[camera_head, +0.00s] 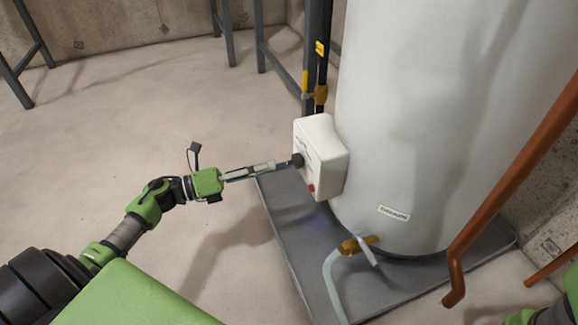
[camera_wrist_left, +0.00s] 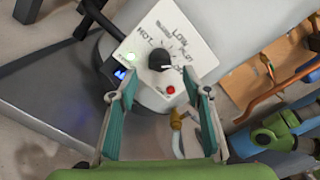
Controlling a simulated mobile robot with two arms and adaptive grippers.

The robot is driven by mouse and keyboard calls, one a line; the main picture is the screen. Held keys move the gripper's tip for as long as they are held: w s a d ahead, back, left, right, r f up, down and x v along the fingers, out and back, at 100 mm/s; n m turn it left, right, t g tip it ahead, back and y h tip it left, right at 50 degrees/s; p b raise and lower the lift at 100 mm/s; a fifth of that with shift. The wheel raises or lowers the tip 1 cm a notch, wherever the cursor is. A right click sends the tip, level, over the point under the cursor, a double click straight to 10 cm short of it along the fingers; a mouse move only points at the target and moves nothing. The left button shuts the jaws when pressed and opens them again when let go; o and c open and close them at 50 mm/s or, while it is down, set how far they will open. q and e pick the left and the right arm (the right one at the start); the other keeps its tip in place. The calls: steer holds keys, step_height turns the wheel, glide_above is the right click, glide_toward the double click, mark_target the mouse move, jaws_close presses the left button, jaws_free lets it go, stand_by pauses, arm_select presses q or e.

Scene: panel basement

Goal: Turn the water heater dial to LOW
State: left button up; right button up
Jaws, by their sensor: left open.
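The white control box (camera_head: 318,157) is on the front of the water heater (camera_head: 430,120). Its dark round dial (camera_head: 298,160) also shows in the left wrist view (camera_wrist_left: 159,60), with LOW printed above right of it and HOT above left. A pale mark shows at the dial's right edge; its exact setting is hard to tell. My left gripper (camera_head: 282,164) is open and points at the dial. In the left wrist view its two fingers (camera_wrist_left: 158,82) stand apart, one to each side below the dial; contact cannot be told. My right gripper is out of view.
The heater stands in a grey tray (camera_head: 285,235). A brass valve with a hose (camera_head: 352,246) is below the box, and a copper pipe (camera_head: 510,180) runs at right.

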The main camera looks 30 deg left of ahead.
mark_target(286, 163)
arm_select(q)
steer(key=b+x, duration=0.2)
steer(key=x, duration=0.4)
steer(key=shift+f+b, duration=0.1)
steer(key=shift+b, duration=0.2)
steer(key=shift+w+d, duration=0.45)
steer(key=shift+w, duration=0.05)
steer(key=c, duration=1.1)
